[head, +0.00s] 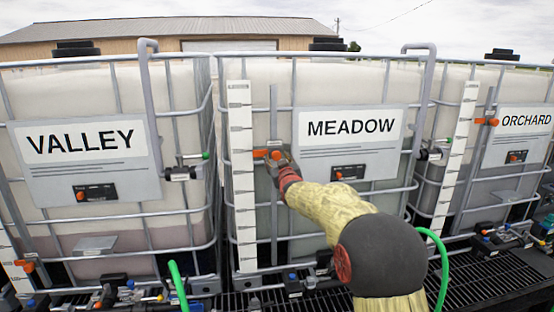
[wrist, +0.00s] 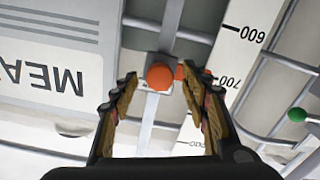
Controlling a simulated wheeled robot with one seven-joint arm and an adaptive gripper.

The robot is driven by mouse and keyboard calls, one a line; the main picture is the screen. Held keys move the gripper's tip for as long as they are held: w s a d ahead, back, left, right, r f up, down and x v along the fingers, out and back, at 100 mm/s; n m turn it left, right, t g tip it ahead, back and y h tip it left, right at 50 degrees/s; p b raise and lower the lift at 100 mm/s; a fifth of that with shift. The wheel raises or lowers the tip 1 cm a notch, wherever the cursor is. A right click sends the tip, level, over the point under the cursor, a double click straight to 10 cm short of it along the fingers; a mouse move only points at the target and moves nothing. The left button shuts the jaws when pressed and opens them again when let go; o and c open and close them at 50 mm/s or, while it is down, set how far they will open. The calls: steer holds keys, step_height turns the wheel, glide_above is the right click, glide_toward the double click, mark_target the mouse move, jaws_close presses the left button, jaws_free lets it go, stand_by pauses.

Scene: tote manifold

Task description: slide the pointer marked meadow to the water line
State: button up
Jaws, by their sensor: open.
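The MEADOW tank's orange pointer (head: 262,154) sits on a vertical rail (head: 274,110) beside the white scale strip (head: 240,190). In the wrist view its round orange knob (wrist: 160,77) is between my fingertips, with its orange arm reaching toward the scale near the 700 mark (wrist: 229,82). My gripper (head: 277,158) is open around the knob, which it partly hides in the head view; the wrist view shows a gap on each side of the knob (wrist: 158,76). A faint greenish liquid level (head: 310,212) shows in the tank, lower than the pointer.
The VALLEY tank (head: 90,175) stands left and the ORCHARD tank (head: 515,155) right, each with its own orange pointer. The MEADOW sign (head: 350,127) is right of the rail. Cage bars (head: 330,188) cross the tank front. Valves and hoses line the bottom.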

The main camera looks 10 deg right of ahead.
steer(key=s, duration=1)
steer(key=shift+s, duration=0.25)
steer(key=s+f+m+g, duration=0.1)
steer(key=s+f+g, duration=0.35)
steer(key=f, duration=0.45)
steer(key=s+f+m+g, duration=0.1)
steer(key=s+f+g, duration=0.2)
steer(key=s+f, duration=0.5)
steer(key=s+f+g+b, duration=0.1)
steer(key=s+f+b, duration=0.4)
steer(key=s, duration=0.9)
steer(key=s+f+g+b, duration=0.2)
steer(key=s+f+b, duration=0.3)
steer(key=s, duration=0.9)
steer(key=s+f+m+g+b, duration=0.1)
steer(key=s+f+b, duration=0.4)
steer(key=s, duration=0.9)
steer(key=shift+d+g+b, duration=0.2)
steer(key=shift+g+b, duration=0.25)
steer(key=shift+b, duration=0.5)
